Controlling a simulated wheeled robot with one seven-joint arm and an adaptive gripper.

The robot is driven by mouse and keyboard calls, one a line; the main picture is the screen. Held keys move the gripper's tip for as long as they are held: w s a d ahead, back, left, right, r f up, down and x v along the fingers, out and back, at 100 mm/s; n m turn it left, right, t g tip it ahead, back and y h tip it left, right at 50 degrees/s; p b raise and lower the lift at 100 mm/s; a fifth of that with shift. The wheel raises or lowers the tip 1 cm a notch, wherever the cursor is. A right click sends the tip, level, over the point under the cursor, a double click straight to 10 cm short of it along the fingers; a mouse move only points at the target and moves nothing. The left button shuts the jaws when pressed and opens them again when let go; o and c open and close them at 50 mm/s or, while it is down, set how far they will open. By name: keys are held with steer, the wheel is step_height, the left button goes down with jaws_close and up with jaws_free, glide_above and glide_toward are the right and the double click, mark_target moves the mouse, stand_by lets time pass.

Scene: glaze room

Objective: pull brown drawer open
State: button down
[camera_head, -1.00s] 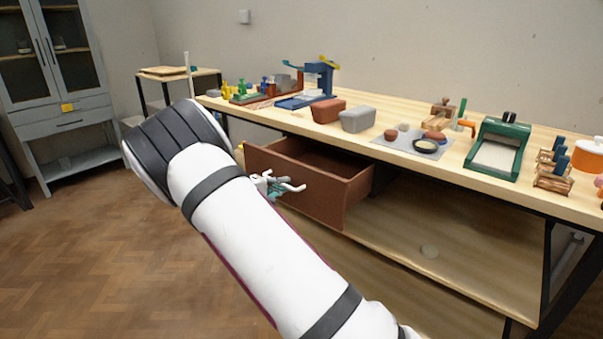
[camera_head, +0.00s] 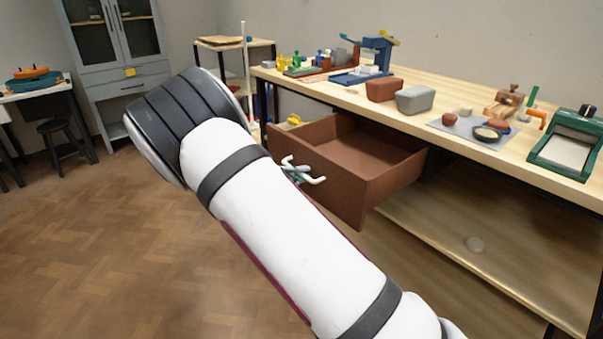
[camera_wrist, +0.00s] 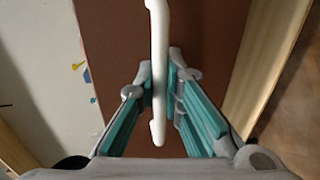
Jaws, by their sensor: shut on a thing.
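The brown drawer (camera_head: 345,192) hangs under the wooden workbench and stands well open; its inside looks empty. Its white bar handle (camera_head: 318,180) is on the front panel. My gripper (camera_head: 297,172) is at the handle, partly hidden behind my arm in the head view. In the wrist view, the teal-and-grey fingers of my gripper (camera_wrist: 163,82) close on both sides of the white handle (camera_wrist: 159,60), with the brown drawer front (camera_wrist: 115,40) behind it.
A grey cabinet (camera_head: 120,60) stands at the back left.

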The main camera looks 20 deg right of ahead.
steer(key=c, duration=2)
jaws_free()
steer(key=shift+o, duration=0.2)
steer(key=shift+a, duration=0.1)
steer(key=v, duration=1.1)
steer(key=shift+a, duration=0.4)
steer(key=shift+s, duration=0.1)
